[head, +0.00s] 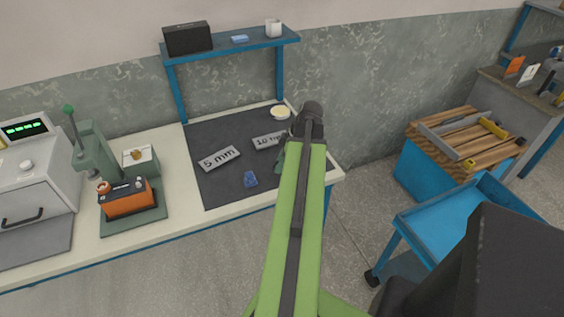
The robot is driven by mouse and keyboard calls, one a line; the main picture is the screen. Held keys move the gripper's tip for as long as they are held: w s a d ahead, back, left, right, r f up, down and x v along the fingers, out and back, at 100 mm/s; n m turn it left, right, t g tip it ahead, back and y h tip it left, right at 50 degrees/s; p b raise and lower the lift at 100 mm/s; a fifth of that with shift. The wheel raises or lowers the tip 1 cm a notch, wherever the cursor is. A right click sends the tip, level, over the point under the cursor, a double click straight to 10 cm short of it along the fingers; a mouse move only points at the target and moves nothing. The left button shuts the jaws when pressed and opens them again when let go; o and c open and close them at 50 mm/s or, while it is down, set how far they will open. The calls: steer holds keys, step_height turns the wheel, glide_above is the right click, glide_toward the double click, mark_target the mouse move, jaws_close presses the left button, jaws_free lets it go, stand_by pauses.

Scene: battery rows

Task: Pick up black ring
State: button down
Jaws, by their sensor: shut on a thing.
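I cannot make out a black ring in the head view. My green arm reaches up the middle of the picture over the right end of the bench and hides part of the dark mat (225,190). My gripper is hidden behind this arm, so neither its fingers nor anything in them shows. On the mat lie a grey plate marked 5 mm (219,159), another grey plate marked 10 (268,141) partly behind the arm, a small blue object (250,179) and a pale round dish (280,112).
A grey machine (38,185) is at the left. A blue shelf (230,47) rises behind. A blue cart (440,225) and wooden rack (465,140) stand right.

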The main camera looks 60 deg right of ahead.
steer(key=s+a+r+p, duration=0.1)
steer(key=s+r+p, duration=0.5)
steer(key=s, duration=0.5)
steer(key=shift+s+a+r+p, duration=0.25)
steer(key=shift+s+r+p, duration=0.15)
steer(key=shift+r, duration=0.65)
